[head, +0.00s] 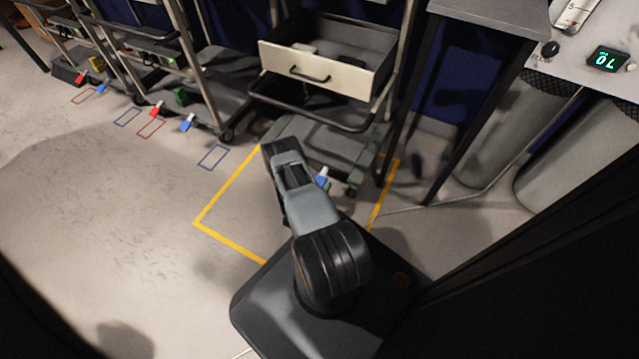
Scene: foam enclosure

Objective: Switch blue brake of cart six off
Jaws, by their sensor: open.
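A cart with an open white drawer (318,72) stands at the top middle, its lower shelf (330,142) reaching into a yellow floor outline. A blue brake pedal (322,177) shows low on this cart, just right of my arm and partly hidden by it. I can read no cart number, so I cannot tell which cart is six. My arm rises from my base across the view toward the cart's lower front. My gripper's fingers cannot be made out; they seem hidden behind the arm links.
Carts at left have a blue pedal (187,122), red pedal (156,109) and others, above coloured floor rectangles. The yellow outline (222,233) surrounds open floor left of my arm. At right stand a table (490,10), grey bins (560,170) and a lit display (607,59).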

